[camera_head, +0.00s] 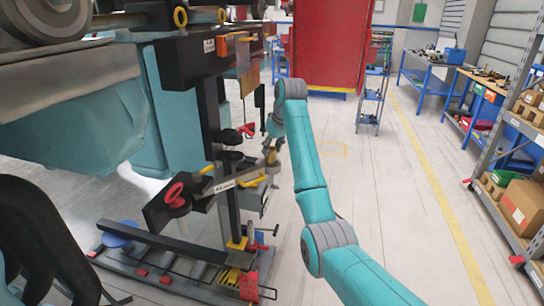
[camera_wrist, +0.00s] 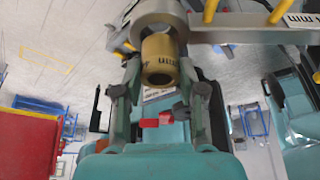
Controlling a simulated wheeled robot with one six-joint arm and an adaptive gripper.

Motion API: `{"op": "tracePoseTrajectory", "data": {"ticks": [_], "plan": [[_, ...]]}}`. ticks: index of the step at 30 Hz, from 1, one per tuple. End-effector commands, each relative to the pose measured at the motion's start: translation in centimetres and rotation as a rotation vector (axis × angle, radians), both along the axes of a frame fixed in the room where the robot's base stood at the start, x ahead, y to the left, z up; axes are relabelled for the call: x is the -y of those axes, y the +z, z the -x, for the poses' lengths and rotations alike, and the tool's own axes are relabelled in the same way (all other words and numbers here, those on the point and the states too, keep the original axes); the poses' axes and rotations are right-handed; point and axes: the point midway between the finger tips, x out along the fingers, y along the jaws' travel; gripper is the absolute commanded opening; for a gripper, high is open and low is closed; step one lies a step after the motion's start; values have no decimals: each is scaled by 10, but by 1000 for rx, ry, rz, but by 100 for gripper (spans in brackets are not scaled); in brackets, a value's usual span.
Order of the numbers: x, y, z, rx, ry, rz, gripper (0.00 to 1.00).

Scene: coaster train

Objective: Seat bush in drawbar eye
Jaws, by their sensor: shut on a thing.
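The brass bush (camera_wrist: 160,62) is a short yellow cylinder with dark lettering and a dark bore facing the wrist camera. My gripper (camera_wrist: 159,75) is shut on it, with one finger on each side. The grey drawbar eye (camera_wrist: 157,9) is a thick ring at the top of the wrist view, and the bush's far end meets or overlaps it. I cannot tell whether the bush is inside the eye.
The black upright post (camera_head: 210,125) and the train's underside stand left of my arm. A red cabinet (camera_head: 330,45), a blue trolley (camera_head: 371,100) and workbenches (camera_head: 430,80) are further back. Shelves with boxes (camera_head: 520,205) line the right. The floor right of my arm is clear.

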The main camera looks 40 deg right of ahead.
Motion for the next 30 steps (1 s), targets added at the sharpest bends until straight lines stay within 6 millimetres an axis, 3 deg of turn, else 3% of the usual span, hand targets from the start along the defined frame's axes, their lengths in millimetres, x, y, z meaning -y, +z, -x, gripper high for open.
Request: {"op": "tracePoseTrajectory", "data": {"ticks": [6, 17, 18, 20, 30], "plan": [[0, -29, 0, -2, 0, -1, 2], [0, -32, 0, -2, 0, -1, 2], [0, -32, 0, -2, 0, -1, 50], [0, -32, 0, -2, 0, -1, 65], [0, -30, 0, -1, 0, 0, 65]]}}
